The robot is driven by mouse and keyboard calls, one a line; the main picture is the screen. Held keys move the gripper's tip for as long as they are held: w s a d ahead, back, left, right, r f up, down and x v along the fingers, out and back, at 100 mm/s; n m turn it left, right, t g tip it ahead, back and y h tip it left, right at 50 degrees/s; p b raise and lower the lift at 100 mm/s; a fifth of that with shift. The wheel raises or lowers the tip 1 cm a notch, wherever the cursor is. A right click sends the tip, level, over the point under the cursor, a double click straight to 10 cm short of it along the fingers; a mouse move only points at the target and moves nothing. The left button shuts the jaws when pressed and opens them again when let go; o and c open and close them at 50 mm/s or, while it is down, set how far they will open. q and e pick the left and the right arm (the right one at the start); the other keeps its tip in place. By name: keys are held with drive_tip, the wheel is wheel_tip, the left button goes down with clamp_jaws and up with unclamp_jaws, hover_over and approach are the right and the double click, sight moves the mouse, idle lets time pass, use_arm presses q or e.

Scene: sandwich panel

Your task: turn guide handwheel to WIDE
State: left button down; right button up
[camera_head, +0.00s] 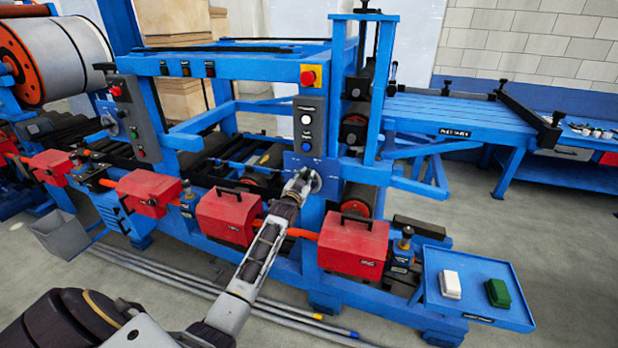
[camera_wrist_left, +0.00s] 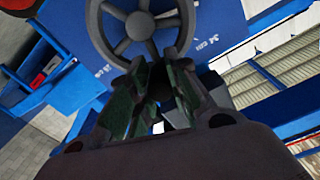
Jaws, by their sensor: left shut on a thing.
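The guide handwheel (camera_head: 314,181) is a small grey wheel on the blue machine frame, below the grey button box. In the left wrist view the handwheel (camera_wrist_left: 138,26) shows as a dark spoked wheel at the top, with its lower rim at the fingers. My left gripper (camera_head: 299,184) reaches up to it from the front and covers part of it. In the left wrist view the gripper's dark green-grey fingers (camera_wrist_left: 158,95) are closed at the rim's lower edge. My right gripper is out of view.
Above the wheel are a button box (camera_head: 308,126) and a red stop button (camera_head: 309,77). A blue tray (camera_head: 470,285) with a white and a green block is at the right. Floor is clear further right.

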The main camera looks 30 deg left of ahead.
use_arm(q)
drive_tip(key=shift+s+a+r+n, duration=0.1)
drive_tip(key=shift+a+r+n, duration=0.3)
drive_tip(key=shift+n, duration=0.4)
drive_tip(key=shift+a+f, duration=0.1)
drive_tip(key=shift+a, duration=0.05)
drive_tip(key=c, duration=1.3)
unclamp_jaws()
drive_tip(key=shift+f, duration=0.15)
drive_tip(key=v, duration=1.2)
drive_tip(key=shift+f, duration=0.1)
